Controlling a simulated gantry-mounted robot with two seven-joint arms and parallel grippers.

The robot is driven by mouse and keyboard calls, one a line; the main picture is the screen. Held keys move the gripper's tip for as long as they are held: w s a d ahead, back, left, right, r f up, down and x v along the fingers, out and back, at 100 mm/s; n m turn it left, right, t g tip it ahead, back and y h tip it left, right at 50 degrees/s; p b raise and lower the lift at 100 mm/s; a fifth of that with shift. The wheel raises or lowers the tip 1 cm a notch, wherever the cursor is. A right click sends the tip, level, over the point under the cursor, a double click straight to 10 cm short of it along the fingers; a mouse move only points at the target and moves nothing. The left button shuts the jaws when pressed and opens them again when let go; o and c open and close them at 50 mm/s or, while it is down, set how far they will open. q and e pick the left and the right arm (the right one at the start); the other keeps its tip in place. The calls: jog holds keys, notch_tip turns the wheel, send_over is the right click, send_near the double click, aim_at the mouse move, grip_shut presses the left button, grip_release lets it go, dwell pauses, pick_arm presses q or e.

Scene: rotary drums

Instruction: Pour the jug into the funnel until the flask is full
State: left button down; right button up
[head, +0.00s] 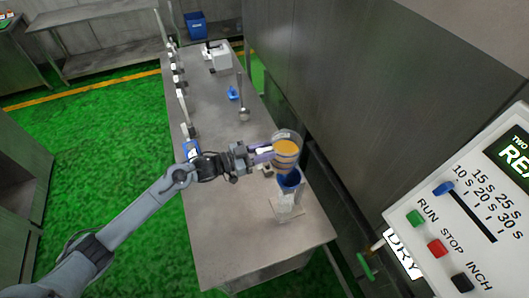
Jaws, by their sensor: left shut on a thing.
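The jug (286,158) is a clear vessel with orange-yellow liquid inside, near the right edge of the table. My left gripper (266,153) is shut on the jug and holds it from its left side. The jug is above and just behind the blue funnel (290,180). The flask (286,206) under the funnel looks clear and pale; its fill level is too small to tell. The jug looks close to upright, and I see no stream of liquid. My right gripper is not in view.
The long metal table (225,235) has free room at its front left. A blue item (233,93) and a white device (220,58) stand farther back, with a blue bin (196,25) beyond. A control panel (470,220) fills the right side.

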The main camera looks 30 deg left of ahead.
pick_arm(q)
jog(key=shift+a+r+m+b, duration=0.2)
jog(key=shift+m+b, duration=0.2)
jog(key=shift+m, duration=0.2)
jog(key=shift+a+r+m+b, duration=0.1)
jog(key=shift+r+m+b, duration=0.1)
jog(key=shift+m+b, duration=0.3)
jog(key=m+b, duration=0.2)
jog(key=m, duration=0.1)
jog(key=shift+d+r+y, duration=0.1)
jog(key=shift+r+y, duration=0.05)
jog(key=shift+y, duration=0.25)
jog(key=shift+d+m+y+b, duration=0.15)
jog(key=shift+m+y+b, duration=0.15)
jog(key=shift+m+b, duration=0.65)
jog(key=shift+m, duration=0.35)
jog(key=shift+s+f, duration=0.15)
jog(key=shift+f, duration=0.15)
jog(key=shift+m, duration=0.3)
jog(key=shift+d+f+p, duration=0.1)
jog(key=shift+p, duration=0.25)
dwell(1.7)
jog(key=shift+m, duration=0.3)
dwell(2.0)
